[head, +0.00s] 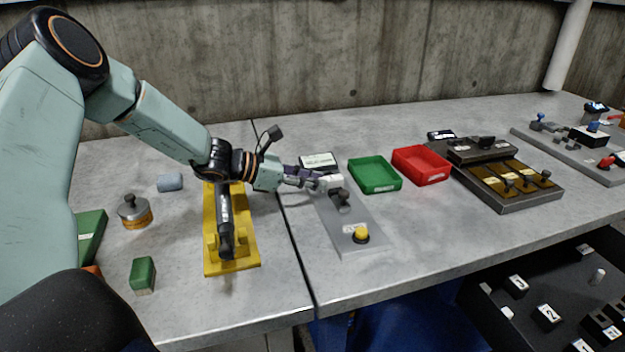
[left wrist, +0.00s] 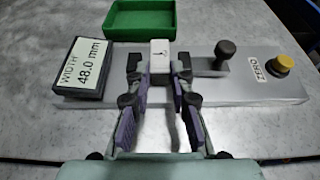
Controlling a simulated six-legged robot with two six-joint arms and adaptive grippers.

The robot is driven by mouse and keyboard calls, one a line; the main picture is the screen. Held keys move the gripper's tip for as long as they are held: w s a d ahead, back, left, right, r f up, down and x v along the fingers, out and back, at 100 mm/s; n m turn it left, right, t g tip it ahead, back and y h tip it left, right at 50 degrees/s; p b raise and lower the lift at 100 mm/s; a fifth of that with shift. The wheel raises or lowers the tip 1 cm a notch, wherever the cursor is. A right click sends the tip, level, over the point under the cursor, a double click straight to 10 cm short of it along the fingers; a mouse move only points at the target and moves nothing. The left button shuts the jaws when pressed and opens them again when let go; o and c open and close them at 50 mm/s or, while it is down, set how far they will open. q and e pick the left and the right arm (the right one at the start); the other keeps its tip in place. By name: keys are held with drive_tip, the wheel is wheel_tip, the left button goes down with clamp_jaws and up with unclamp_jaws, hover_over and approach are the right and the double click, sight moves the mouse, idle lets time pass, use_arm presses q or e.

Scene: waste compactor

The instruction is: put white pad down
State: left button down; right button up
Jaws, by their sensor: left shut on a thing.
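The white pad (left wrist: 160,55) is a small pale block with a dark mark on its face. It sits between the fingertips of my left gripper (left wrist: 159,70), which is shut on it, over the grey width gauge (left wrist: 225,92). In the head view the pad (head: 331,181) shows at the far end of the gauge plate (head: 345,222), at my left gripper's (head: 318,179) tips. Whether the pad touches the plate cannot be told. My right gripper is not in view.
The gauge's display (left wrist: 84,66) reads 48.0 mm; a dark knob (left wrist: 225,50) and yellow button (left wrist: 284,64) stand on its plate. A green tray (head: 375,175) and red tray (head: 421,165) lie to the right. A yellow fixture (head: 243,240) stands left.

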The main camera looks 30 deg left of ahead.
use_arm(q)
drive_tip(key=c, duration=1.4)
unclamp_jaws()
drive_tip(key=shift+o, duration=1.1)
drive_tip(key=shift+w+f, duration=0.1)
drive_tip(key=shift+r+p, duration=0.3)
drive_tip(key=p+v, duration=0.5)
drive_tip(key=v, duration=0.2)
drive_tip(key=shift+s+a+r, duration=0.15)
drive_tip(key=shift+s+r, duration=0.05)
drive_tip(key=shift+r, duration=0.1)
drive_tip(key=p+v, duration=0.2)
drive_tip(key=shift+a+p, duration=0.1)
drive_tip(key=shift+p, duration=0.25)
drive_tip(key=shift+p+v, duration=1.05)
drive_tip(key=shift+v, duration=0.1)
drive_tip(key=shift+s+f, duration=0.15)
drive_tip(key=shift+f, duration=0.05)
